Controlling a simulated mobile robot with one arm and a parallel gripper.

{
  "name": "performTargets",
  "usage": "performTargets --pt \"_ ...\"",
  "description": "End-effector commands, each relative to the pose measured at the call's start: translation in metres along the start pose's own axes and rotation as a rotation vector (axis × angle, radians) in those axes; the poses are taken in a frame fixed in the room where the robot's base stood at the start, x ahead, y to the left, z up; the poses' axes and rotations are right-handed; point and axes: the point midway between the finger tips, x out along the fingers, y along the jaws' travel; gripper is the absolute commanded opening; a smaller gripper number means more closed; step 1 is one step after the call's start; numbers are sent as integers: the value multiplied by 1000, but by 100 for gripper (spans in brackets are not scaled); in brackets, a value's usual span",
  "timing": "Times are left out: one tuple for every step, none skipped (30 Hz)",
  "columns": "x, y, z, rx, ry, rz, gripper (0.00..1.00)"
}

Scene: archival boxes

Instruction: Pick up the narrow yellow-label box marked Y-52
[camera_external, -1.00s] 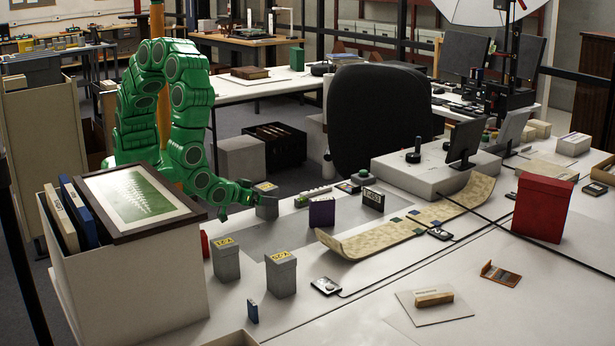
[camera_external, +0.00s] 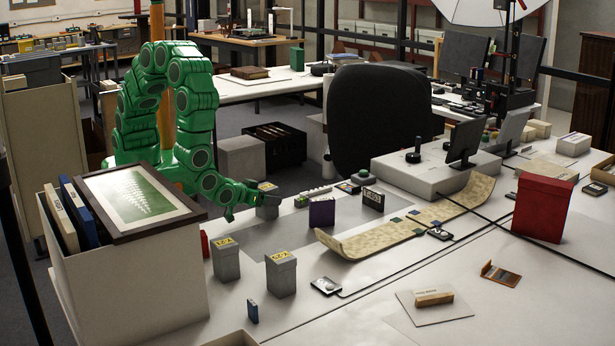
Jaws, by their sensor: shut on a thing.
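Three narrow grey boxes stand upright on the desk. Two carry yellow labels on top: the front-left box (camera_external: 226,263) and the front-middle box (camera_external: 281,278). Their lettering is too small and blurred to read surely. The third grey box (camera_external: 268,212) stands farther back, beside the grey mat, at the end of my arm. My gripper (camera_external: 266,190) reaches it from the left and is shut on its upper part. Its label is hidden by the gripper, so I cannot tell its marking.
A purple box (camera_external: 321,212) and a black box (camera_external: 373,200) stand right of the gripper. A large bin (camera_external: 135,285) with a framed picture (camera_external: 137,200) is at the front left.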

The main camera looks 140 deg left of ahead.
Motion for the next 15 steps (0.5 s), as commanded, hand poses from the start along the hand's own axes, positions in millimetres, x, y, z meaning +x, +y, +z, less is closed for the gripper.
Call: performTargets --pt "0 0 0 0 0 0 31" --pt "0 0 0 0 0 0 31" --pt "0 0 0 0 0 0 31" --pt "0 0 0 0 0 0 31" --pt "0 0 0 0 0 0 31" --pt "0 0 0 0 0 0 31" --pt "0 0 0 0 0 0 31" --pt "0 0 0 0 0 0 31" --pt "0 0 -1 0 0 0 31" --pt "0 0 -1 0 0 0 31" --pt "-1 0 -2 0 0 0 31" --pt "-1 0 -3 -1 0 0 31" --pt "-2 0 -5 -1 0 0 31" --pt "-2 0 -6 -1 0 0 31" --pt "-4 0 -9 -2 0 0 31"
